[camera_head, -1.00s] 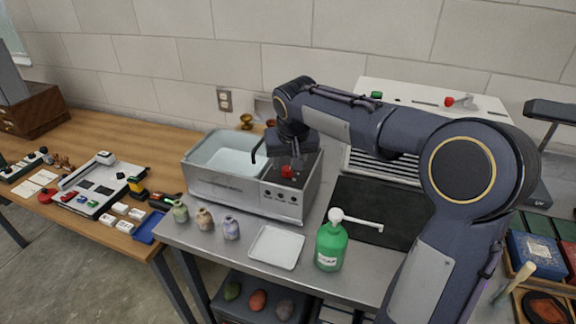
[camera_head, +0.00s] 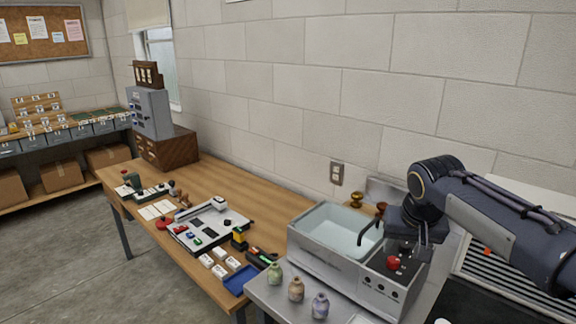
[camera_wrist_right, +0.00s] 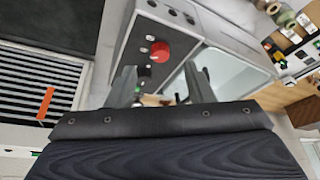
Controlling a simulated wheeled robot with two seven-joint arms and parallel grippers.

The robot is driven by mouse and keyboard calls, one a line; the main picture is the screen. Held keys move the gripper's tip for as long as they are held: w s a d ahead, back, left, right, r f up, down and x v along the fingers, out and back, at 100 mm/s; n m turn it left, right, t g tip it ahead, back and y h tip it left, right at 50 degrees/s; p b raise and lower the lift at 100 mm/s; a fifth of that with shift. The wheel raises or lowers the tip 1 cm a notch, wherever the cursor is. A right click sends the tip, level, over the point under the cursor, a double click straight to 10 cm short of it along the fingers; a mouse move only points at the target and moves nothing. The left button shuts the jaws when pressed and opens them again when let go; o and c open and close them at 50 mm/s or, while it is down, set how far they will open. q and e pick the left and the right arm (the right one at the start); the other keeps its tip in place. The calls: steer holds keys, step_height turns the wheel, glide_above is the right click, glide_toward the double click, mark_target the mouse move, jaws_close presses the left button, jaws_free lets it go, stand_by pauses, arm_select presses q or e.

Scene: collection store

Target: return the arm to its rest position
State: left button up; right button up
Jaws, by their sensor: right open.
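My right arm comes in from the right in the head view. My right gripper (camera_head: 418,252) hangs over the control end of a silver water tank (camera_head: 318,262), close to its red knob (camera_head: 393,263). In the right wrist view the two fingers of my right gripper (camera_wrist_right: 165,82) stand apart with nothing between them. The red knob (camera_wrist_right: 160,51) shows beyond the fingers, and I cannot tell if they touch it. My left gripper is in neither view.
Several small bottles (camera_head: 296,289) stand before the tank on the metal bench. A wooden table (camera_head: 215,180) to the left holds a tool board, a blue tray (camera_head: 240,280) and small boxes. A slatted rack (camera_head: 515,265) is at the right. Floor at left is clear.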

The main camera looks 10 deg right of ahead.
steer(key=s+a+f+y, duration=0.1)
steer(key=s+a+f, duration=0.2)
steer(key=s, duration=0.5)
steer(key=s+a+f+n+t+y, duration=0.1)
steer(key=s+a+f+y, duration=0.1)
steer(key=s, duration=0.6)
steer(key=s+a+f+n+y, duration=0.1)
steer(key=s+a+f, duration=0.3)
steer(key=s, duration=0.5)
steer(key=shift+a+f+y, duration=0.35)
steer(key=shift+f+y, duration=0.15)
steer(key=shift+f, duration=0.3)
steer(key=shift+s, duration=0.1)
